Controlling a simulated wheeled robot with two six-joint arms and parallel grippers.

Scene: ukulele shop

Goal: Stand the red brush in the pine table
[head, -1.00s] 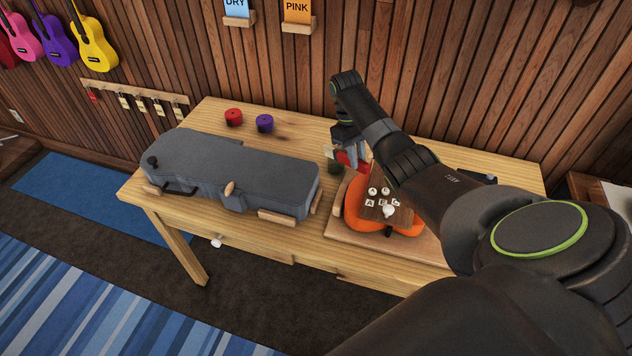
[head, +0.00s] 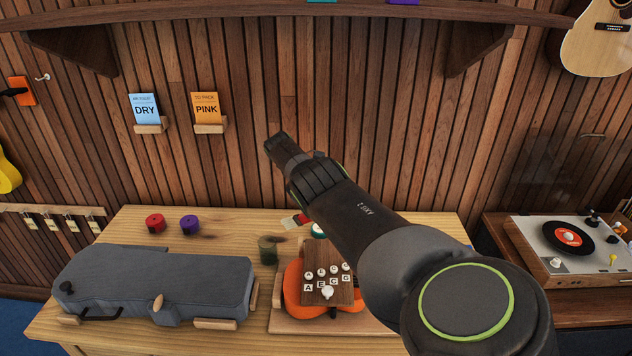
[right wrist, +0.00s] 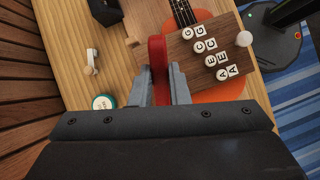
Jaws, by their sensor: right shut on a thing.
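The pine table (head: 215,222) stands against the plank wall. My right gripper (right wrist: 158,78) is shut on the red brush (right wrist: 158,58), whose red part stands between the two grey fingers in the right wrist view. A dark green cup (head: 267,250) stands on the table, left of and nearer than the brush. I cannot tell whether the brush touches anything. My left gripper is in neither view.
A grey case (head: 165,285) fills the table's left. An orange ukulele (head: 292,290) carries a wooden block (head: 318,262) with lettered pegs. Red (head: 155,223) and purple (head: 189,224) rolls stand behind the case.

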